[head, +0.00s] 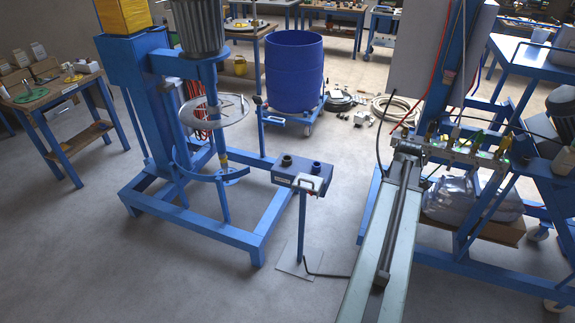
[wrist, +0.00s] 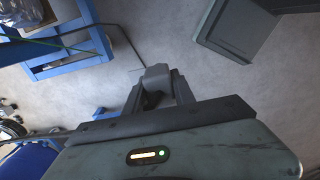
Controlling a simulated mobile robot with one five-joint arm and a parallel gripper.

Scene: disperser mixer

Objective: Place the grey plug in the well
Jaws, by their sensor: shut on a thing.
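My gripper (wrist: 158,92) shows in the wrist view, its two dark fingers closed on a grey block-like piece, which I take to be the grey plug (wrist: 156,73). The plug is held above the floor, clear of any surface, and its lower part is hidden between the fingers. In the head view my arm reaches away from the bottom right; the fingers and plug cannot be made out there. A blue control box (head: 302,174) on a post stands left of my arm, with two dark round fittings on top. I cannot tell which of these, if any, is the well.
The blue mixer frame (head: 190,221) stands left of the box. A blue drum (head: 294,72) on a dolly is behind. A blue bench frame (head: 490,269) with bottles and bags is close on the right. The floor between box and bench is mostly clear.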

